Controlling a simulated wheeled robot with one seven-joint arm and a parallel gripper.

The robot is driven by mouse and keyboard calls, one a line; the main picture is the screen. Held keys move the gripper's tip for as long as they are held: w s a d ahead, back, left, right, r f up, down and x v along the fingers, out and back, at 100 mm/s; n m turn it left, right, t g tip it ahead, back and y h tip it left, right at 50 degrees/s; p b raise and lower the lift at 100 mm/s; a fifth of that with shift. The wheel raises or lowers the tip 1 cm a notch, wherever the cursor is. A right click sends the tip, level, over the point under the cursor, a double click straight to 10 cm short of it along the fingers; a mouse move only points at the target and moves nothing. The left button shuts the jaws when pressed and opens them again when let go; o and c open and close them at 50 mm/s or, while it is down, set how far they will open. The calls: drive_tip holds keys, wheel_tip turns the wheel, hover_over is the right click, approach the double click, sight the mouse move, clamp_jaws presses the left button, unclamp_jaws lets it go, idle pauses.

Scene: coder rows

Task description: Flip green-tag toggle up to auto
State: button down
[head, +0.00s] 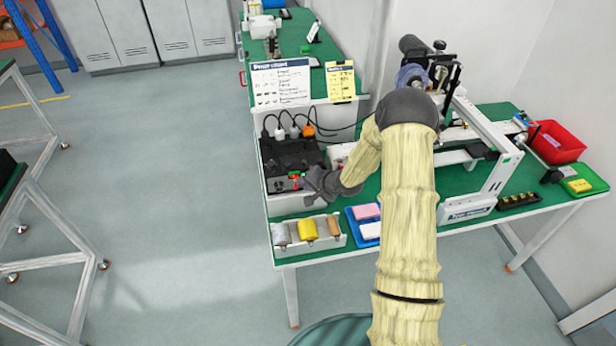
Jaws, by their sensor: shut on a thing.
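A dark power box (288,153) with plugs on top sits at the back left of the green-topped bench. Small green (299,174) and red (294,184) marks show on its front face, too small to read. My gripper (308,182) is at the right part of this front face, beside the marks. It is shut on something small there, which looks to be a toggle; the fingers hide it. The toggle's lever position cannot be made out.
Two notice cards (281,82) stand behind the box. A tray of rolls (308,232) and a blue tray (362,226) lie in front. A white frame machine (490,130) and a red bin (556,142) are to the right.

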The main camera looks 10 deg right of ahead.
drive_tip(key=shift+w+r+g+p, duration=0.15)
drive_tip(key=shift+g+p, duration=0.15)
drive_tip(key=shift+p, duration=0.45)
drive_tip(key=c, duration=1.8)
unclamp_jaws()
drive_tip(key=v, duration=1.7)
drive_tip(key=shift+r, duration=0.2)
